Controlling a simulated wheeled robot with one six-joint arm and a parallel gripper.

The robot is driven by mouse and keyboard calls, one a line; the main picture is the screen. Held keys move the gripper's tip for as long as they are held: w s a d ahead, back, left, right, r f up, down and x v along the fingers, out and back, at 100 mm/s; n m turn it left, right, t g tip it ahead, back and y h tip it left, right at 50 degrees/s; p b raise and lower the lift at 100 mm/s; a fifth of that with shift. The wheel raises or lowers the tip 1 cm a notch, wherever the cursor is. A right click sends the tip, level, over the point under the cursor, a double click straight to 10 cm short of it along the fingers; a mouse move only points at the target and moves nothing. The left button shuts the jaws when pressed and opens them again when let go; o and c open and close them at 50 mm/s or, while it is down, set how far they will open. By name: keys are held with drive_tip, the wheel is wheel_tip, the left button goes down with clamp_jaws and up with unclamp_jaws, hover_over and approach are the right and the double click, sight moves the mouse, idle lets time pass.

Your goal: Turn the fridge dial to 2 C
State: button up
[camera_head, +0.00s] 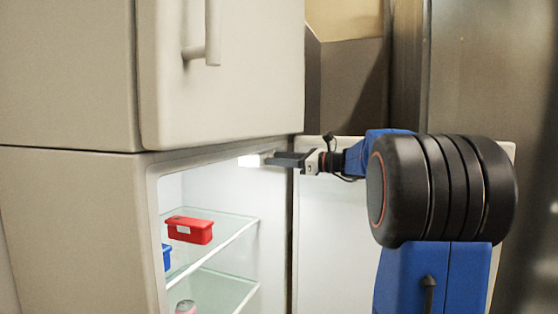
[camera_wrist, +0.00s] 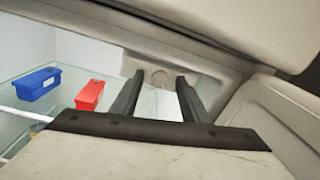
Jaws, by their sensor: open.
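The fridge dial (camera_wrist: 160,78) shows in the wrist view as a small round pale disc on the light housing under the fridge ceiling. My gripper (camera_wrist: 158,74) is open, with its two dark fingers on either side of the dial in the picture. Whether the fingers touch the dial cannot be told. The dial's markings are too small to read. In the head view my gripper (camera_head: 272,159) reaches in at the top of the open lower fridge compartment, next to the lit housing (camera_head: 250,160). The dial itself is not clear there.
A red box (camera_head: 190,230) and a blue box (camera_head: 167,257) stand on the upper glass shelf (camera_head: 228,228). A pinkish can (camera_head: 186,306) is below. The open fridge door (camera_head: 325,240) is at the right. The closed upper door (camera_head: 225,90) sits just above my gripper.

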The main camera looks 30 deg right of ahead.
clamp_jaws()
drive_tip(key=shift+m, duration=0.4)
drive_tip(key=shift+w+d+m+g, duration=0.1)
drive_tip(key=shift+m+g, duration=0.3)
drive_tip(key=shift+m, duration=3.5)
unclamp_jaws()
